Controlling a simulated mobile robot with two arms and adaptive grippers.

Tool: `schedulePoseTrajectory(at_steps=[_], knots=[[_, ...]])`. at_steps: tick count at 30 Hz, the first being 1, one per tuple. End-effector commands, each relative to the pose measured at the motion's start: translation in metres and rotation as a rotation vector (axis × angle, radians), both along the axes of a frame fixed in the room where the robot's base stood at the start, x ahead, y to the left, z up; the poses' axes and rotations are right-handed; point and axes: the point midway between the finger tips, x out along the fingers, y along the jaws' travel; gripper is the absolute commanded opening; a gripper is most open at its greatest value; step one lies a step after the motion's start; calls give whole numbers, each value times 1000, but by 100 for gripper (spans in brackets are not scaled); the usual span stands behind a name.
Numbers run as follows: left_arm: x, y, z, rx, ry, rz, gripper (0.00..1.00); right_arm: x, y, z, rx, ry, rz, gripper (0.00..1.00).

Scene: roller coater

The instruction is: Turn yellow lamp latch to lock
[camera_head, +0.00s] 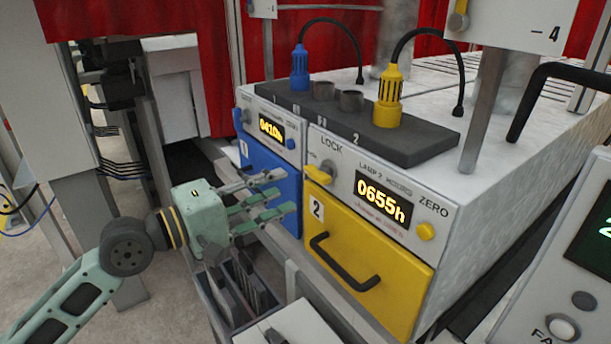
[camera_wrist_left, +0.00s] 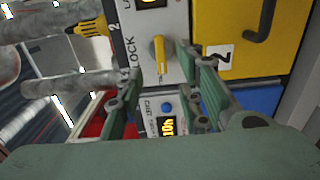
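The yellow lamp latch (camera_head: 320,174) sits below the word LOCK on the grey panel of lamp unit 2, above its yellow door (camera_head: 390,282). My left gripper (camera_head: 284,190) is open and empty, in front of the blue door, left of the latch and apart from it in the head view. In the left wrist view, the latch (camera_wrist_left: 159,50) shows beyond the gap between the spread fingers. The left wrist view shows the LOCK label beside it. My right gripper is not in view.
The blue door (camera_head: 272,180) of unit 1 is left of the yellow door, which has a black handle (camera_head: 345,262). A yellow ZERO button (camera_head: 426,231) is right of the 0655h display (camera_head: 382,200). A dark rack (camera_head: 245,290) stands below the gripper.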

Motion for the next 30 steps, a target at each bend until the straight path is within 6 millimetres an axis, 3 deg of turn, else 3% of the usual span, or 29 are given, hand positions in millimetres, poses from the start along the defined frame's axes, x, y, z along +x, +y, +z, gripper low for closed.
schedulePoseTrajectory(at_steps=[15,26,30], knots=[[41,-57,2,-3,2,0,34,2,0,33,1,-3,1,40],[44,-61,0,1,1,0,33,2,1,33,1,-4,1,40],[44,-61,0,1,1,0,20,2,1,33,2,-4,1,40]])
